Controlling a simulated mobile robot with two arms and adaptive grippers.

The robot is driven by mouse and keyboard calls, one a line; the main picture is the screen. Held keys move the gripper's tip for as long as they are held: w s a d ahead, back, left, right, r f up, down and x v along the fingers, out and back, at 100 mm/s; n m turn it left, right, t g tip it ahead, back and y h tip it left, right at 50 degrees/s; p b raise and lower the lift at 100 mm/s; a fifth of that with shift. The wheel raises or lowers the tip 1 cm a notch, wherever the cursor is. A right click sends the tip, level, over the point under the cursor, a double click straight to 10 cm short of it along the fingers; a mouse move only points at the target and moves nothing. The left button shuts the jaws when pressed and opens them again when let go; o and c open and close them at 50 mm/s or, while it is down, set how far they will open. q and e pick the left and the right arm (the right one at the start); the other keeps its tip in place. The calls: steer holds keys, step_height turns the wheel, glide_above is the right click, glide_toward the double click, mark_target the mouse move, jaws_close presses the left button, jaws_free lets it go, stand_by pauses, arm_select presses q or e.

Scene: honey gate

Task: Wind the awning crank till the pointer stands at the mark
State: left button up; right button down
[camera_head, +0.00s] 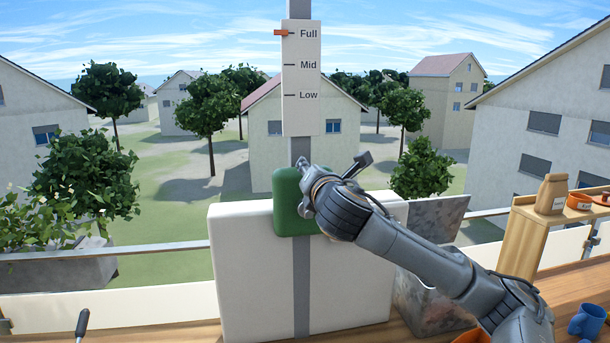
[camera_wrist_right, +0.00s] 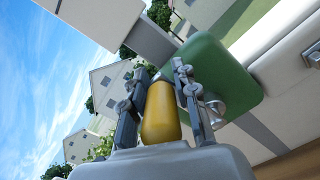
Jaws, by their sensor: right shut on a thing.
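A green crank box (camera_head: 287,212) sits on a grey post in front of a white panel. Above it a white scale board (camera_head: 301,110) carries the marks Full, Mid and Low. The orange pointer (camera_head: 281,32) stands level with the Full line. My right gripper (camera_head: 308,190) is in front of the green box and hides part of it. In the right wrist view my right gripper (camera_wrist_right: 168,75) is shut on the yellow crank handle (camera_wrist_right: 160,114), with a finger on each side. The green box (camera_wrist_right: 204,66) is just beyond the handle. My left gripper is not in view.
A white panel (camera_head: 240,270) stands behind the box, with a grey block (camera_head: 440,215) at its right. A wooden shelf (camera_head: 524,236) holds a paper bag (camera_head: 552,194) and an orange pot (camera_head: 579,201). A blue mug (camera_head: 587,321) stands at the lower right. A planter (camera_head: 60,272) hangs at the left.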

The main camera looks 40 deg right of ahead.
steer(key=shift+w+a+f, duration=0.1)
steer(key=shift+a+f, duration=0.05)
steer(key=shift+f, duration=0.45)
steer(key=c, duration=1.1)
jaws_free()
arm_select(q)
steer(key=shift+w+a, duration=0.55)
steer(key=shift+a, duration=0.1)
arm_select(e)
steer(key=shift+o, duration=0.2)
steer(key=shift+r, duration=0.15)
steer(key=shift+r, duration=0.1)
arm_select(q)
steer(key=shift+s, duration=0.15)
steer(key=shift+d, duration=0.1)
arm_select(e)
steer(key=v, duration=0.7)
steer(key=shift+s, duration=0.25)
steer(key=shift+a, duration=0.15)
